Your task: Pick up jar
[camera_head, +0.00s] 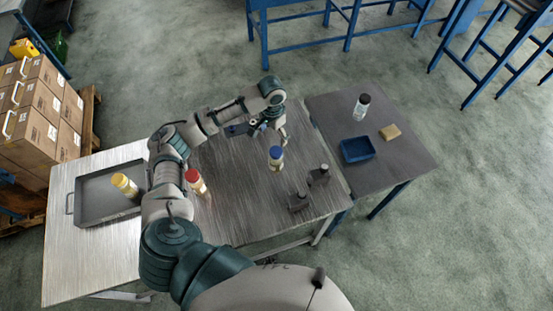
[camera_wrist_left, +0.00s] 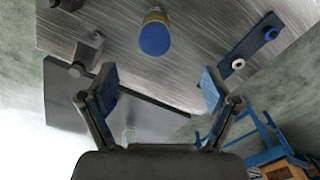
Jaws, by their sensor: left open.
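A jar with a blue lid (camera_head: 276,158) stands upright on the middle metal table. It also shows from above, with its blue lid, in the wrist view (camera_wrist_left: 155,38). My left gripper (camera_head: 281,133) is just behind this jar in the head view. In the wrist view its two fingers (camera_wrist_left: 158,90) are spread wide with nothing between them, and the jar lies beyond them. A red-lidded jar (camera_head: 196,181) stands beside my arm. A yellow-lidded jar (camera_head: 125,185) is in the grey tray. A clear jar with a dark lid (camera_head: 361,106) stands on the right table. My right gripper is not seen.
Two dark blocks (camera_head: 299,201) (camera_head: 319,176) stand near the blue-lidded jar. A blue bin (camera_head: 357,149) and a tan sponge-like block (camera_head: 390,132) lie on the right table. The grey tray (camera_head: 92,212) sits on the left table. Boxes (camera_head: 30,130) are stacked at left.

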